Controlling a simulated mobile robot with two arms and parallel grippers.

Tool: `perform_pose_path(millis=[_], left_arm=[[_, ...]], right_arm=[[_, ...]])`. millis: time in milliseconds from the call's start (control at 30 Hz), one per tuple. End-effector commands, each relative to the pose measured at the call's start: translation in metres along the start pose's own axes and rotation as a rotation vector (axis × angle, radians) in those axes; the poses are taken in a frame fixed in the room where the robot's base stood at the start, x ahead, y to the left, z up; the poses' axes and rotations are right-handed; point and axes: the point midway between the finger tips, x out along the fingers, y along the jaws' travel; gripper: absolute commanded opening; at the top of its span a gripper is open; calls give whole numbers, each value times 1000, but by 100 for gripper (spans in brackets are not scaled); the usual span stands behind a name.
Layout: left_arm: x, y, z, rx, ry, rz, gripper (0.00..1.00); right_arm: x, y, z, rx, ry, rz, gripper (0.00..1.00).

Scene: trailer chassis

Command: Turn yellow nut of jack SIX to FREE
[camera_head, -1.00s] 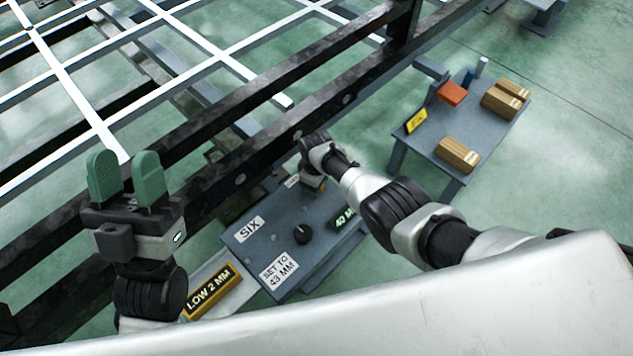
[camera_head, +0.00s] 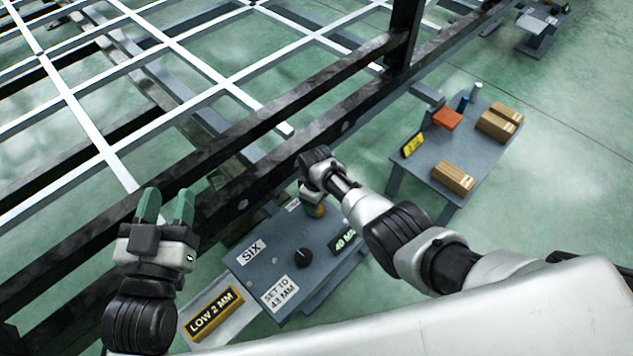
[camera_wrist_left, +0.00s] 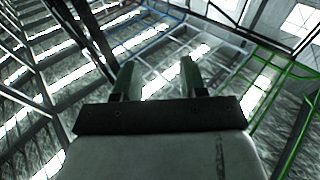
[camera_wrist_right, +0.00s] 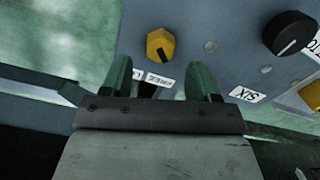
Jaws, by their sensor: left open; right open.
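The jack SIX panel (camera_head: 275,262) is a blue-grey box with a "SIX" label, a black knob (camera_head: 303,257) and a "SET TO 43 MM" label. The yellow nut (camera_wrist_right: 161,44) is hexagonal with a dark pointer mark and shows in the right wrist view, just beyond the fingertips. A "FREE" label (camera_wrist_right: 160,78) lies beside it, partly covered by a finger. My right gripper (camera_wrist_right: 162,85) is open, near the nut and not around it. In the head view the right wrist hides most of the nut. My left gripper (camera_head: 165,207) is open and empty, raised at the left.
A sign "LOW 2 MM" (camera_head: 213,312) and a "40 MM" display (camera_head: 345,240) are at the panel. The dark chassis rail (camera_head: 260,180) runs behind it. A table (camera_head: 410,167) with wooden blocks (camera_head: 453,177) and an orange box (camera_head: 447,119) stands to the right.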

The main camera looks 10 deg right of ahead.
Motion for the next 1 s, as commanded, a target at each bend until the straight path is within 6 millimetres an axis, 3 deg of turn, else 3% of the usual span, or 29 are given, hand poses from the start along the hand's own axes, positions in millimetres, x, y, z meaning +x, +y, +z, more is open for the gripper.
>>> perform_pose_path(millis=[267,500,800,1000], left_arm=[[-16,-8,40,7,-364,-21,43],[-46,-15,71,7,-677,-40,43],[-88,-21,94,2,-993,-61,43],[-102,-22,98,0,-1078,-66,43]], right_arm=[[-24,0,0,0,0,0,61],[-42,0,0,0,-1,0,61],[-61,0,0,0,-1,0,61],[-65,0,0,0,0,0,61]])
